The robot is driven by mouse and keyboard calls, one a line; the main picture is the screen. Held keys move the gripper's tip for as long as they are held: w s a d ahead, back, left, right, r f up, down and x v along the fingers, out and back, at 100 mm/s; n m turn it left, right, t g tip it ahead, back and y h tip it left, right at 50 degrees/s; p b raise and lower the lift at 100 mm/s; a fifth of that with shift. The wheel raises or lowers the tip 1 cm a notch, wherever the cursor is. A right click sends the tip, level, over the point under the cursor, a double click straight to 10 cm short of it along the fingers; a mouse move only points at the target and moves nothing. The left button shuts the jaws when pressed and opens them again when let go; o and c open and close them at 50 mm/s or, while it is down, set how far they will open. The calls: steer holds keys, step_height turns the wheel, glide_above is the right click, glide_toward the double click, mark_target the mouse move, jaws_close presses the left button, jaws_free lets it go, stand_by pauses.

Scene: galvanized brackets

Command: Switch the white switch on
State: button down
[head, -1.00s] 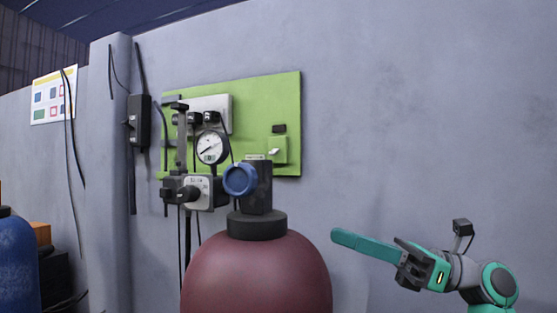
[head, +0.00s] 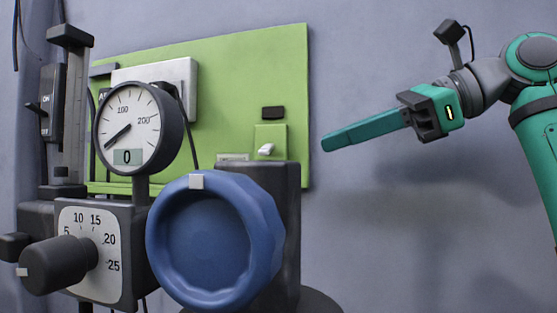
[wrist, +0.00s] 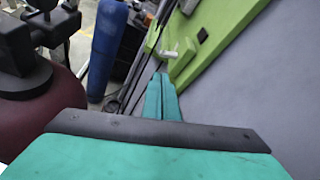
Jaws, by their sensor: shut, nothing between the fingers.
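The white switch (head: 266,149) is a small lever on a light green square plate, low on the right of the green board (head: 240,75). Its tip points left and slightly down in the head view. In the wrist view the white switch (wrist: 168,54) sticks out from the board just beyond my fingertips. My gripper (head: 327,144) has long teal fingers, closed together and empty. In the head view they point left, to the right of the switch at about its height, with a gap between. My gripper (wrist: 161,78) also shows in the wrist view.
A blue knob (head: 212,240), a round gauge (head: 130,128) and a black dial (head: 62,264) stand in front of the board's left and lower parts. The wrist view shows a dark red tank (wrist: 40,118) and a blue cylinder (wrist: 106,45). Wall right of the board is bare.

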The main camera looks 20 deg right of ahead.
mark_target(284, 159)
steer(key=shift+a, duration=0.1)
steer(key=x, duration=1)
